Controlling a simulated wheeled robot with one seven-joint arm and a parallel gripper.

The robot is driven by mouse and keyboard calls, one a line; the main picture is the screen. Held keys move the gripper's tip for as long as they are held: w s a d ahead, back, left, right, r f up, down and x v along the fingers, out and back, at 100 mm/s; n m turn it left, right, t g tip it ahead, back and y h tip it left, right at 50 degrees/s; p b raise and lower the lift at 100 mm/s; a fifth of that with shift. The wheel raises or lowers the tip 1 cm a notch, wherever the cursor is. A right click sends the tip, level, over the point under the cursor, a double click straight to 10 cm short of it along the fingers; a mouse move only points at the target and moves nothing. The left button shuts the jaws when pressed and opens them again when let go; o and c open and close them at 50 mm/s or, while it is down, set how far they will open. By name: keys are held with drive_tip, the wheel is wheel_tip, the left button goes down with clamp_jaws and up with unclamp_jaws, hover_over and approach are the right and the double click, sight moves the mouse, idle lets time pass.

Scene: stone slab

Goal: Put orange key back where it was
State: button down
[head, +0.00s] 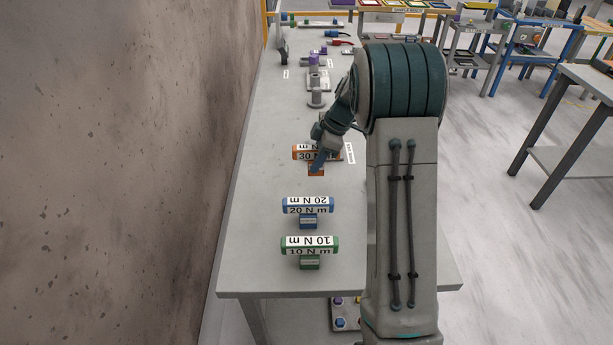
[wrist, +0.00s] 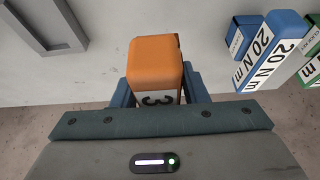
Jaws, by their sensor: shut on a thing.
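The orange key (head: 301,153), labelled 30 N m, is at the middle of the grey table in the head view, partly hidden by my arm. Its orange end (wrist: 155,62) fills the middle of the wrist view, with part of a white label below it. My gripper (wrist: 157,95) is shut on it, with a blue finger on each side. In the head view my gripper (head: 318,160) comes down over the key from the right. I cannot tell whether the key touches the table.
The blue 20 N m key (head: 308,206) and green 10 N m key (head: 310,246) lie nearer on the table (head: 260,190). Grey cylindrical parts (head: 316,97) stand farther back. A brown wall (head: 150,150) runs along the left. A white label (head: 350,153) is beside the orange key.

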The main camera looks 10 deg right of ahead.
sight(309, 160)
drive_tip(key=a, duration=0.1)
drive_tip(key=a+f, duration=0.1)
drive_tip(key=a, duration=0.1)
drive_tip(key=shift+s+f, duration=0.35)
drive_tip(key=shift+s, duration=0.05)
drive_tip(key=shift+f+p, duration=0.7)
drive_tip(key=shift+f, duration=1.35)
drive_tip(key=shift+f, duration=0.1)
drive_tip(key=c, duration=0.8)
unclamp_jaws()
drive_tip(key=shift+c, duration=0.2)
